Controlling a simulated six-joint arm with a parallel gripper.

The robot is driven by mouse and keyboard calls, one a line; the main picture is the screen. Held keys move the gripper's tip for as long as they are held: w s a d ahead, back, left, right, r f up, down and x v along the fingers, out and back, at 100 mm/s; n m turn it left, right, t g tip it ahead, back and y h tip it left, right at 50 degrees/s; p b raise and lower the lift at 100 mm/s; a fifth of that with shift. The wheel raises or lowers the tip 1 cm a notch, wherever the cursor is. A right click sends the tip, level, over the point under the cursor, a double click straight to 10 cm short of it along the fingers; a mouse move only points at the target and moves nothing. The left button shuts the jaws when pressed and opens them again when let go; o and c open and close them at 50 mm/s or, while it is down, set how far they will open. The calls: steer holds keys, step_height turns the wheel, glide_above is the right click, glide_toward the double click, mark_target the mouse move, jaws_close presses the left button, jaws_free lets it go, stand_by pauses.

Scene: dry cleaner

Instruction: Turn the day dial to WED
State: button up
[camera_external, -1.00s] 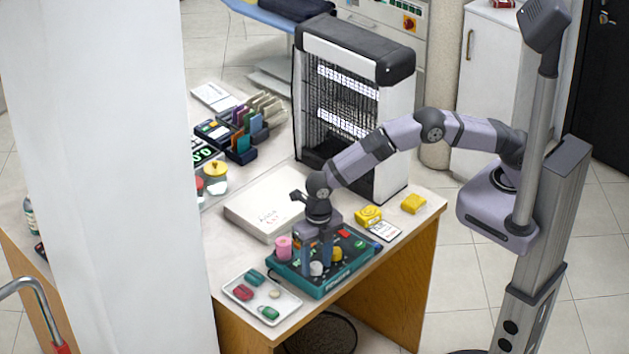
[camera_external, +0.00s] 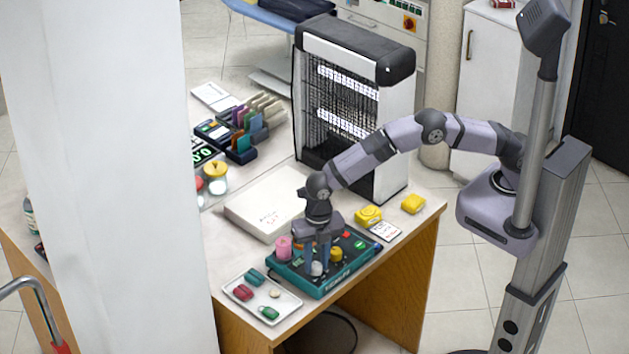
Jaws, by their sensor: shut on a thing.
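The teal control box (camera_external: 322,288) lies near the front edge of the counter with several knobs and small coloured buttons on its dark top. My gripper (camera_external: 316,265) points straight down over its front part. Its two fingers are shut on the white dial (camera_external: 317,269), one on each side, and partly hide it. A yellow knob (camera_external: 336,255) sits just to the right of the fingers. A pink cylinder (camera_external: 283,246) stands at the box's left. The day markings are too small to read, so I cannot tell which day the dial points to.
A white tray (camera_external: 238,299) with red and green items lies at the left of the box. A flat white box (camera_external: 248,212) lies behind it. Yellow items (camera_external: 368,216) and a card (camera_external: 386,231) are at the right. A tall cabinet (camera_external: 395,140) stands behind.

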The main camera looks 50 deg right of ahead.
steer(key=m, duration=0.3)
steer(key=shift+m+b, duration=0.3)
steer(key=shift+b, duration=0.05)
steer(key=m, duration=0.3)
steer(key=shift+a+m, duration=0.1)
steer(key=shift+m, duration=0.2)
steer(key=m, duration=0.3)
steer(key=shift+m+b, duration=0.3)
steer(key=shift+w+m, duration=0.1)
steer(key=shift+m, duration=1.8)
steer(key=o, duration=1.1)
steer(key=shift+c, duration=0.2)
